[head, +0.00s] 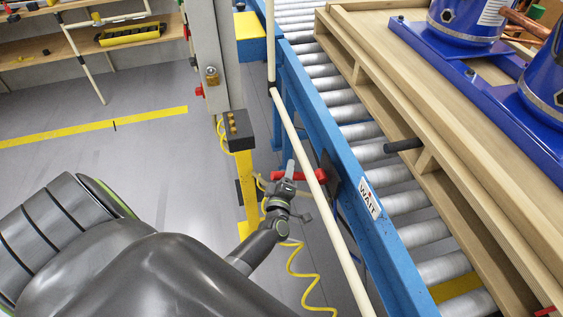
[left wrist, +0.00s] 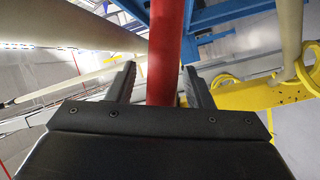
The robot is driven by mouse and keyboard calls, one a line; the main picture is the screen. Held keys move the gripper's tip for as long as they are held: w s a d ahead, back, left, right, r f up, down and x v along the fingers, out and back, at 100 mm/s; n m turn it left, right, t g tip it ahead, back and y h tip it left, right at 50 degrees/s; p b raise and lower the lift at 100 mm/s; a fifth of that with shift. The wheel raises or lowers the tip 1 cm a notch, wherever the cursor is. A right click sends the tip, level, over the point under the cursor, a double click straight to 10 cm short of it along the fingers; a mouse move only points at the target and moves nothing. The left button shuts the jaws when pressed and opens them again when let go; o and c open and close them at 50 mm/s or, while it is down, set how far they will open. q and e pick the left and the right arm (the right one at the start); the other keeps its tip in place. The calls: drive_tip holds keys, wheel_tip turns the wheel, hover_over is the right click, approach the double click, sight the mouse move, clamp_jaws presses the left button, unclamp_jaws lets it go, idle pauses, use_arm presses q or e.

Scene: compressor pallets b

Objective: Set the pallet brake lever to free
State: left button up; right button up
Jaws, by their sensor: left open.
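The pallet brake lever (head: 312,177) is a red bar on the side of the blue conveyor frame, partly hidden behind a cream pole and my gripper. In the left wrist view the red lever (left wrist: 166,45) runs down between the two dark fingers. My left gripper (head: 289,172) is at the lever's left end. It is open, with one finger on each side of the lever in the left wrist view (left wrist: 160,84). A gap shows on the right side; contact on the left cannot be told. A sign reading WAIT (head: 370,197) is on the blue frame. My right gripper is not in view.
A long cream pole (head: 311,180) slants close past my left gripper. A yellow post (head: 246,185) with a dark box and a coiled yellow cable (head: 294,270) stand beside it. The roller conveyor (head: 415,233) carries a wooden pallet (head: 440,115) with blue compressors. Open floor lies at left.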

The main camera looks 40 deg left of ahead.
use_arm(q)
drive_tip(key=v, duration=1.6)
drive_tip(key=shift+s, duration=0.35)
drive_tip(key=shift+d, duration=0.1)
